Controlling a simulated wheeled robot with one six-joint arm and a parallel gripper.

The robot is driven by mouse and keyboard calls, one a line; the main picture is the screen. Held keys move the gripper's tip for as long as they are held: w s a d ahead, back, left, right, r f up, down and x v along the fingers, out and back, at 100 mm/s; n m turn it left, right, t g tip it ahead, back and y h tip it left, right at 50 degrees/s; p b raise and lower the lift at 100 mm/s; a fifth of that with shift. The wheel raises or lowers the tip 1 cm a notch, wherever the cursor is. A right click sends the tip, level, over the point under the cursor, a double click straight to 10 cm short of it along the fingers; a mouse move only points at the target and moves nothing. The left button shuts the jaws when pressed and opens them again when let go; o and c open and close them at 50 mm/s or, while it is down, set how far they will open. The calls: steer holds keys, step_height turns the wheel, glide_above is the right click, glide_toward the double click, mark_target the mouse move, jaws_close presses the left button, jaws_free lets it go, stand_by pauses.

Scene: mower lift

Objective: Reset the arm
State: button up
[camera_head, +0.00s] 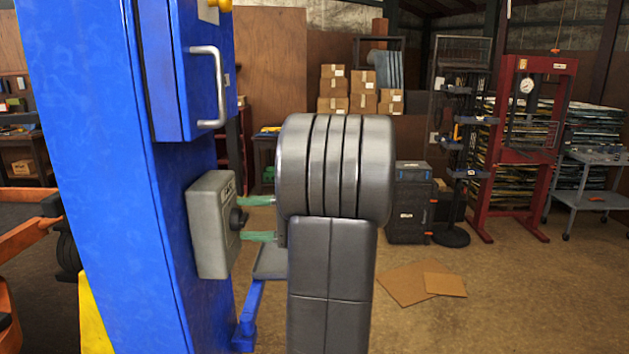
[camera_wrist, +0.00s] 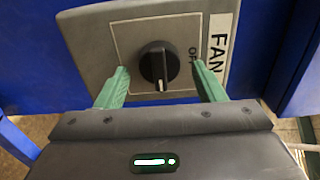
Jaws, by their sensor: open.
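My gripper (camera_wrist: 160,88) is open, with its two green fingers spread on either side of a black rotary knob (camera_wrist: 158,64) in the wrist view. The knob sits on a grey switch box (camera_wrist: 100,35) labelled "FAN", and its white mark points down in that view. I cannot tell whether the fingers touch the box. In the head view the green fingers (camera_head: 259,218) reach left to the grey box (camera_head: 207,230), one above and one below the knob (camera_head: 237,219). My grey arm hides part of the gripper.
The box is mounted on a blue post (camera_head: 110,180), below a blue cabinet with a metal handle (camera_head: 209,88). A red press frame (camera_head: 493,150), cardboard boxes (camera_head: 333,88) and black cases (camera_head: 410,205) stand behind. Flat cardboard (camera_head: 405,283) lies on open floor at right.

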steer(key=d+b, duration=0.3)
steer(key=d, duration=1)
steer(key=a+p, duration=0.2)
steer(key=a, duration=1.1)
steer(key=shift+a+f+p, duration=0.15)
steer(key=shift+a+p, duration=0.25)
steer(key=n+b, duration=0.2)
steer(key=n, duration=0.1)
steer(key=shift+d, duration=0.1)
steer(key=n, duration=0.2)
steer(key=n+b, duration=0.1)
steer(key=n, duration=0.1)
steer(key=n+b, duration=0.1)
steer(key=n, duration=0.1)
steer(key=shift+r+n, duration=0.25)
steer(key=shift+n, duration=0.05)
steer(key=n, duration=0.4)
steer(key=shift+s+r+n, duration=0.15)
steer(key=shift+n, duration=0.15)
steer(key=shift+n+p, duration=0.45)
steer(key=shift+n, duration=1.35)
steer(key=shift+s, duration=0.1)
